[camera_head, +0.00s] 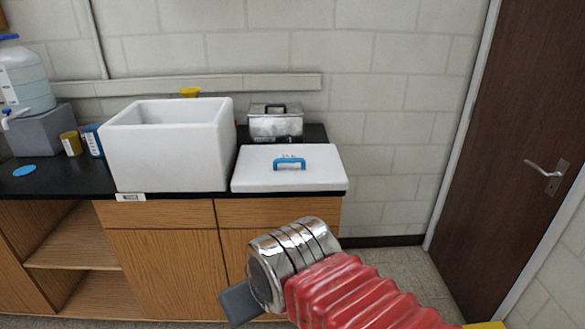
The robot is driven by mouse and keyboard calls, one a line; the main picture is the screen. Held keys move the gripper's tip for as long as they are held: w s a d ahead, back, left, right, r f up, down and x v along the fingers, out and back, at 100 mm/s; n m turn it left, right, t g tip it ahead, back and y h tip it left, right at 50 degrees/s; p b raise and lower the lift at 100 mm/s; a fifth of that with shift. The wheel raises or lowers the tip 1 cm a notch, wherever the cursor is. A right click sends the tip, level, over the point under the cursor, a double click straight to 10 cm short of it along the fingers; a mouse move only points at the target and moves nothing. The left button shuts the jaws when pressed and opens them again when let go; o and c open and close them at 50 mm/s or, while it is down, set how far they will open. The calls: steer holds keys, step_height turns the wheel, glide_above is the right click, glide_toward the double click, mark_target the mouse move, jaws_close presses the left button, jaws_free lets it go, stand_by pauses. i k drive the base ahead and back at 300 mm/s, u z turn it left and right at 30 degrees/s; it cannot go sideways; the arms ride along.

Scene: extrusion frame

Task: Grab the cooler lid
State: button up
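The cooler lid (255,177) is a flat white slab with a blue handle (289,163) on top. It lies on the right end of the black counter, its front edge near the counter's front. The open white cooler box (172,155) stands just left of it. My gripper (236,306) is in front of the cabinets, below and apart from the lid. One grey finger shows at the lower left of the silver wrist; the rest is hidden, so I cannot tell whether it is open or shut.
A metal box (276,124) with a dark handle stands behind the lid. A water jug (25,80) on a grey stand and small cans (71,143) are at the left. The wooden cabinet (165,270) is below the counter. Floor is open toward the brown door (520,150).

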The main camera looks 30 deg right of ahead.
mark_target(311, 167)
steer(key=u, duration=0.05)
steer(key=i, duration=1)
steer(key=z, duration=0.05)
